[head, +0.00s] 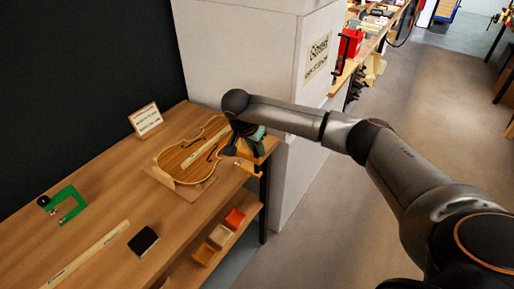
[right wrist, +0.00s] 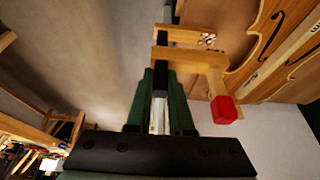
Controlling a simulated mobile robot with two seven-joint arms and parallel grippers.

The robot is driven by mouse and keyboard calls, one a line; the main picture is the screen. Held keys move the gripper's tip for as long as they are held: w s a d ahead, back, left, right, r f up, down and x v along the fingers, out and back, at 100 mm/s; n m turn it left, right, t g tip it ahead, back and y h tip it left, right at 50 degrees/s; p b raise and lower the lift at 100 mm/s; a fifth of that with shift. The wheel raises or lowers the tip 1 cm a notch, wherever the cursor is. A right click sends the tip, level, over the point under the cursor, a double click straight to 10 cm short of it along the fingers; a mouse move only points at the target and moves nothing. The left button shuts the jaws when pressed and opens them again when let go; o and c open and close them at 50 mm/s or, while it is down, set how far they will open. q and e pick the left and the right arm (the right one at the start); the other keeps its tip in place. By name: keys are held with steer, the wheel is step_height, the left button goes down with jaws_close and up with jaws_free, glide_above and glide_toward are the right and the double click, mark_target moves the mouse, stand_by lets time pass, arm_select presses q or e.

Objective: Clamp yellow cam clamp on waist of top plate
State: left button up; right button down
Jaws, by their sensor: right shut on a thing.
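The violin top plate (head: 188,158) lies on a board near the bench's right end, its f-holes and a light strip facing up. My right gripper (head: 247,147) is just off the plate's right side, beyond the bench edge. In the right wrist view, its green fingers (right wrist: 160,95) are shut on the dark bar of the yellow cam clamp (right wrist: 190,56). The clamp has two wooden jaws and a red end piece. Its jaws point towards the plate edge, which shows in the right wrist view (right wrist: 275,62). I cannot tell whether they touch it. My left gripper is out of view.
A small sign (head: 145,120) stands behind. Coloured boxes (head: 219,236) sit on a lower shelf. A white pillar (head: 240,60) stands behind my right arm.

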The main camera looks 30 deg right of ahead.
mark_target(241, 149)
steer(key=w+b, duration=0.1)
steer(key=w+a+b, duration=0.1)
steer(key=w, duration=0.1)
steer(key=shift+w+a+f+b, duration=0.1)
steer(key=shift+a+f+b, duration=0.1)
steer(key=shift+b, duration=0.15)
steer(key=shift+w+a+r+b, duration=0.1)
steer(key=shift+w+a+b, duration=0.1)
steer(key=shift+w+b, duration=0.25)
steer(key=shift+w+a+r+b, duration=0.1)
steer(key=shift+w+a+b, duration=0.15)
steer(key=shift+w, duration=0.35)
steer(key=shift+p, duration=0.5)
stand_by(0.9)
steer(key=shift+w, duration=0.1)
